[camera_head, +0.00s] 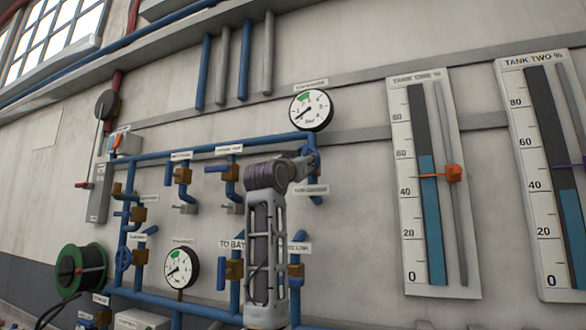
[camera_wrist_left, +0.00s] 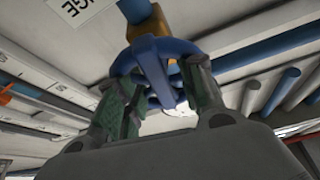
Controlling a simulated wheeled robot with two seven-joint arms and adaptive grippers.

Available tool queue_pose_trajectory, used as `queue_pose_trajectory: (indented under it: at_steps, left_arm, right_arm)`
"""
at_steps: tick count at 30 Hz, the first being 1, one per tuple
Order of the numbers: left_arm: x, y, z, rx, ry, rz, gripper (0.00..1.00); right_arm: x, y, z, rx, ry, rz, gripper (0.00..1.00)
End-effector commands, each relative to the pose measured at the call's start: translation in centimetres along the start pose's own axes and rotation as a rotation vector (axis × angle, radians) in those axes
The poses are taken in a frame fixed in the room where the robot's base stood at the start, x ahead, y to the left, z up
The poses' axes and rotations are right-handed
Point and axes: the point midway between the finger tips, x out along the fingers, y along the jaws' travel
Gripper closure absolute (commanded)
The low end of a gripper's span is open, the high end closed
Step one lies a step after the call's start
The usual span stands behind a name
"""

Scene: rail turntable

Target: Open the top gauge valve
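The top gauge (camera_head: 311,110) is a round white dial on the wall at the upper middle of the head view, with its needle pointing to the lower left. Below it, a blue handwheel valve sits on the pipe, mostly hidden by my left arm's end. My left gripper (camera_head: 308,165) is at that spot. In the left wrist view the blue handwheel (camera_wrist_left: 152,62) with its spokes lies between the spread fingers of my left gripper (camera_wrist_left: 160,85). The fingers are wide apart, close to the rim; I cannot tell whether they touch it. My right gripper is not in view.
Blue pipes with several brass valves (camera_head: 138,214) and a lower gauge (camera_head: 181,268) lie left of my arm. The tank one scale (camera_head: 412,180) and tank two scale (camera_head: 535,150) hang at the right. The wall between arm and scales is clear. A green reel (camera_head: 80,270) hangs lower left.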

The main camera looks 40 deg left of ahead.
Motion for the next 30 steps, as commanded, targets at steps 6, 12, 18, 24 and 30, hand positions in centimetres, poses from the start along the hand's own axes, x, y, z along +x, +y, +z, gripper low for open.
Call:
queue_pose_trajectory:
  at_steps: [6,12,18,24,30]
  left_arm:
    - [-1.5,0.0,0.0,0.0,0.0,-0.001,0.62]
    - [-3.3,0.0,0.1,0.001,0.0,0.0,0.62]
    - [-5.2,0.0,0.1,0.001,0.0,0.0,0.62]
    - [-7.2,0.0,0.0,0.0,0.0,0.001,0.62]
    - [-9.2,0.0,0.1,0.0,-0.001,0.0,0.62]
  right_arm:
    - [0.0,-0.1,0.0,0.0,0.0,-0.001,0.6]
    - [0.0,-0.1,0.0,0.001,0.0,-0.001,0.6]
    - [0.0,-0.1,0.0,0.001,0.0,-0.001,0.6]
    - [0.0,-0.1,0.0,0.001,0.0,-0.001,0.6]
    - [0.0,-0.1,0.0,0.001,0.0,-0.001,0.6]
